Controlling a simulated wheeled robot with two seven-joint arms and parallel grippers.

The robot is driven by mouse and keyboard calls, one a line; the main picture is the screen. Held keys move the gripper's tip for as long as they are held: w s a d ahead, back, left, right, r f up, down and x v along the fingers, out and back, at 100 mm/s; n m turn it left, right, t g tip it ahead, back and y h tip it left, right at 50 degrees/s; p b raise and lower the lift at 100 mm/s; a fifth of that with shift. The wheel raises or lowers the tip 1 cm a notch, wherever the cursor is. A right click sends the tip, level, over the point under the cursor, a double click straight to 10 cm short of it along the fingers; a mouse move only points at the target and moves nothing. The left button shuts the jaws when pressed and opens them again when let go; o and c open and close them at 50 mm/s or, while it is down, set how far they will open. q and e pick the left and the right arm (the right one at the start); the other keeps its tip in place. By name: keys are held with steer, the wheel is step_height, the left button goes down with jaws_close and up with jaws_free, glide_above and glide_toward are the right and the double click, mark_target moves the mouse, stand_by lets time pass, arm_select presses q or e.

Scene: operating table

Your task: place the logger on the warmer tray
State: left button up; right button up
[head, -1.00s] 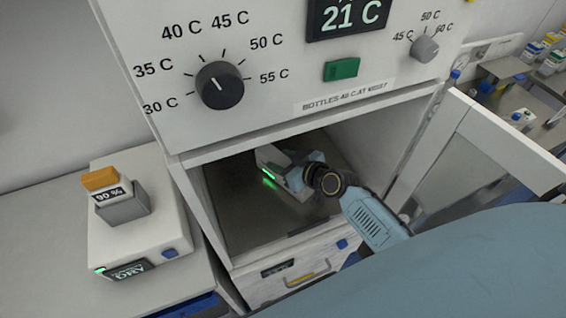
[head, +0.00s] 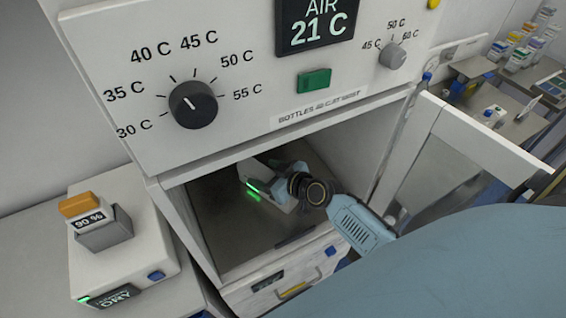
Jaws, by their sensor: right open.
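A white device with a green-lit edge, which looks like the logger (head: 253,172), lies on the dark warmer tray (head: 221,232) inside the open warmer compartment. Its green light reflects on the tray. My right gripper (head: 275,192) reaches in from the right and is open at the device's right side. The wrist and fingers hide part of the device, and I cannot tell whether the fingers touch it. My left gripper is not in view.
The warmer's front panel (head: 240,85) overhangs the opening. Its door (head: 470,135) stands open at the right. A white unit (head: 150,240) with an orange-topped block stands at the left. The tray's left and front parts are clear.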

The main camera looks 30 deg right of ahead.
steer(key=v, duration=1.1)
steer(key=shift+s, duration=0.2)
